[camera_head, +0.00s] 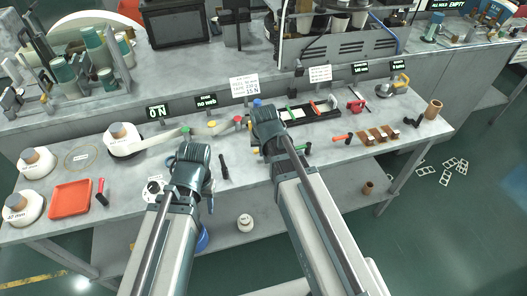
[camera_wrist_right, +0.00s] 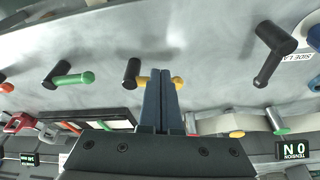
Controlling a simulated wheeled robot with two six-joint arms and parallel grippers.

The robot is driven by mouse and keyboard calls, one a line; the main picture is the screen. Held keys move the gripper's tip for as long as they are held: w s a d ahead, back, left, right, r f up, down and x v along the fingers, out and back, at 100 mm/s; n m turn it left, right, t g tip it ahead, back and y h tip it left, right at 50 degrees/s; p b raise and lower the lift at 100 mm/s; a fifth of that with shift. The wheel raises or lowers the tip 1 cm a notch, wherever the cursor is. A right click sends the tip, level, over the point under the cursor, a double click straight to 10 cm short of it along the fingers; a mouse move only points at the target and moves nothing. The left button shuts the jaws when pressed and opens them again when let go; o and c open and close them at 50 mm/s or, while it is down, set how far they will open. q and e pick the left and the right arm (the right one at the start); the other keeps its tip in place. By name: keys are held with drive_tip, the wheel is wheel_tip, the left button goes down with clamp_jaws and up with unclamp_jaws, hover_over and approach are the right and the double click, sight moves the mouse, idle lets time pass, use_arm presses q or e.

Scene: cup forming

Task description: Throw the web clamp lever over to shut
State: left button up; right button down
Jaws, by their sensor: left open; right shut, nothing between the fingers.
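Several levers with black hubs stand in a row along the bench front. No readable label shows which is the web clamp lever. The yellow-handled lever (camera_wrist_right: 179,83) is partly covered by my right gripper (camera_wrist_right: 161,80) in the right wrist view. That gripper is shut and empty, its fingertips overlapping the handle; contact cannot be told. A green-handled lever (camera_wrist_right: 72,79) and a black lever (camera_wrist_right: 268,62) flank it; they also show in the head view as the green lever (camera_head: 307,149) and black lever (camera_head: 223,165). My left gripper (camera_head: 192,152) is open over the bench.
A red tray (camera_head: 70,199) and white rolls (camera_head: 122,137) lie on the left of the bench. A black rack (camera_head: 305,109) and brown pieces (camera_head: 378,135) lie to the right. A lower shelf holds a small white jar (camera_head: 246,223).

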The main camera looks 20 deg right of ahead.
drive_tip(key=shift+w+a+m, duration=0.1)
drive_tip(key=shift+w+m, duration=0.2)
drive_tip(key=shift+m, duration=0.4)
drive_tip(key=shift+w+a+m+h, duration=0.1)
drive_tip(key=shift+w+m+h, duration=0.35)
drive_tip(key=shift+m, duration=0.45)
drive_tip(key=w+m, duration=0.1)
drive_tip(key=m+g, duration=0.1)
drive_tip(key=m, duration=0.1)
drive_tip(key=shift+w+m+h, duration=0.3)
drive_tip(key=shift+w+h, duration=0.05)
drive_tip(key=m, duration=0.1)
drive_tip(key=w+m+g, duration=0.1)
drive_tip(key=m, duration=0.1)
drive_tip(key=w+d+m, duration=0.1)
drive_tip(key=m, duration=0.1)
drive_tip(key=shift+h, duration=0.4)
drive_tip(key=shift+w+d+m+g, duration=0.15)
drive_tip(key=shift+m+g, duration=0.1)
drive_tip(key=shift+m, duration=0.3)
drive_tip(key=shift+w+d+m+g, duration=0.15)
drive_tip(key=shift+m+g, duration=0.1)
drive_tip(key=shift+m, duration=0.3)
drive_tip(key=shift+d, duration=0.25)
